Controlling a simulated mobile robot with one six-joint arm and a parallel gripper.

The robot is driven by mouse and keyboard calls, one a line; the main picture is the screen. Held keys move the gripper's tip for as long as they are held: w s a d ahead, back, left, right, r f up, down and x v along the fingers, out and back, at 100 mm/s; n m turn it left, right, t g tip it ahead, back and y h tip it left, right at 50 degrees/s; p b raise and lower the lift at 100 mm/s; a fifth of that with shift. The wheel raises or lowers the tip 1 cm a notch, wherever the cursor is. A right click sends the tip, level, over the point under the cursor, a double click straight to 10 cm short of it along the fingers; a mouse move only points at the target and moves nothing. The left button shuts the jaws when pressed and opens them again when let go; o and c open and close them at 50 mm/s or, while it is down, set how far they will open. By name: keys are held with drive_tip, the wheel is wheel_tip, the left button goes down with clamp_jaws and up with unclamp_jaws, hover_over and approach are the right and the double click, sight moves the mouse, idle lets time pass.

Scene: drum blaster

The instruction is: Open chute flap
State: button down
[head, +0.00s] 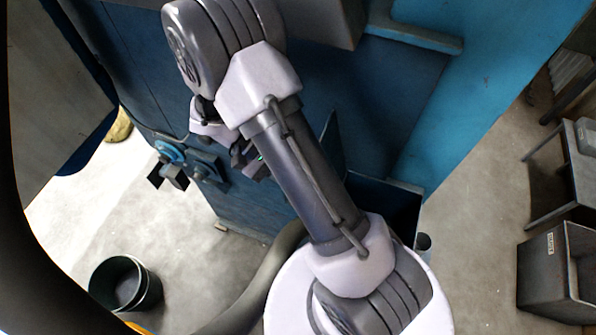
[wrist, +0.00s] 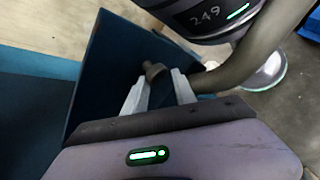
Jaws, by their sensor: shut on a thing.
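The chute flap (wrist: 112,60) is a dark blue panel in the wrist view, with a small dark round knob (wrist: 152,69) near its right side. My gripper (wrist: 161,77) has its two pale fingers around this knob and is shut on it. The flap stands at an angle, with floor visible beyond its upper edge. In the head view, a thin dark blue panel, likely the flap (head: 331,139), shows just right of my forearm. My arm hides the fingertips and knob there. A dark open-topped chute box (head: 405,188) shows below it on the blue machine.
The blue machine (head: 400,85) fills the upper middle. Valve-like fittings (head: 171,152) stick out of its left side. A black bucket (head: 125,284) stands on the floor at lower left. A grey bin (head: 556,268) and a table (head: 566,150) stand at the right.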

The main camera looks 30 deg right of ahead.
drive_tip(key=shift+s+a+f, duration=0.1)
drive_tip(key=shift+s+f, duration=0.2)
drive_tip(key=c, duration=1.1)
unclamp_jaws()
drive_tip(key=shift+a, duration=0.15)
drive_tip(key=shift+o, duration=0.2)
drive_tip(key=shift+s+a+r, duration=0.1)
drive_tip(key=shift+d, duration=0.2)
drive_tip(key=shift+r, duration=0.15)
drive_tip(key=p+v, duration=0.1)
drive_tip(key=v, duration=1.6)
drive_tip(key=shift+w, duration=0.25)
